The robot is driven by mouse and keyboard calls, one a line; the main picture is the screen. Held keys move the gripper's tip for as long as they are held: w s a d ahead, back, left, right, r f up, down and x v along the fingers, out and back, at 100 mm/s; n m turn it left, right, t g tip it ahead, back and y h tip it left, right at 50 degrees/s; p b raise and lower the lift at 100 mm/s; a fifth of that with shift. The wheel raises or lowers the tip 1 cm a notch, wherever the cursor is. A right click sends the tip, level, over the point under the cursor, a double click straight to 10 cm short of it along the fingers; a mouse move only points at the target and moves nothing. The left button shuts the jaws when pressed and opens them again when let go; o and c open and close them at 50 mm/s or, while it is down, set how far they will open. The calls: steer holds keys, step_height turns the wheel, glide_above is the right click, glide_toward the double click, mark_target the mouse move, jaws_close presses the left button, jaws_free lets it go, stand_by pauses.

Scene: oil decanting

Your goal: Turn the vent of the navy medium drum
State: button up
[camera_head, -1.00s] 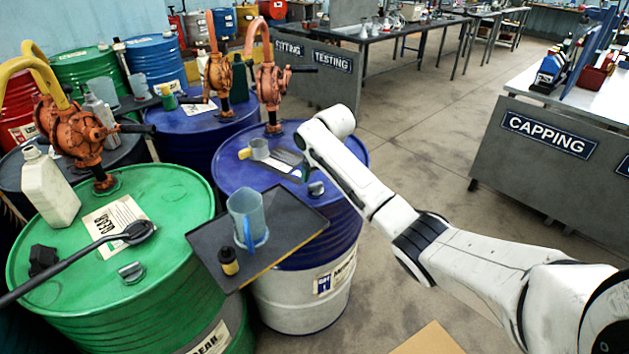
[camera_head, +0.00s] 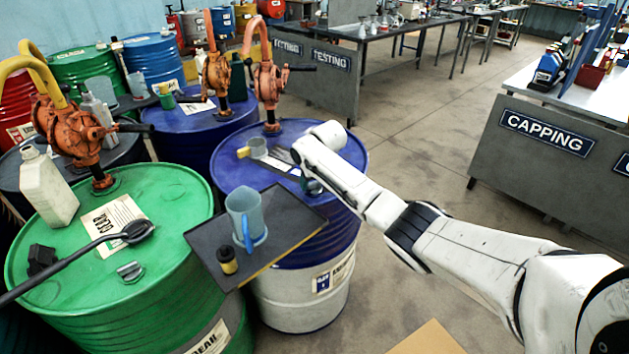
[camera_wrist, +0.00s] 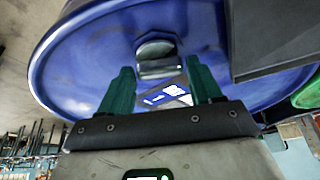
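The navy medium drum (camera_head: 233,165) stands in the middle of the head view, with a navy top and a white lower body. Its vent, a grey metal knob (camera_wrist: 156,57), rises from the lid in the wrist view. In the head view the vent is hidden or hard to tell from my gripper (camera_head: 312,184), which is low over the right part of the lid. In the wrist view my gripper (camera_wrist: 160,82) is open, its two green fingers apart, with the vent just beyond the tips and roughly between them. Nothing is held.
A dark tray (camera_head: 290,232) with a blue jug (camera_head: 243,213) and a small bottle (camera_head: 227,261) overlaps the drum's front. A green drum (camera_head: 165,270) stands left. Floor is clear right.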

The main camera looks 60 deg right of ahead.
steer(key=c, duration=0.7)
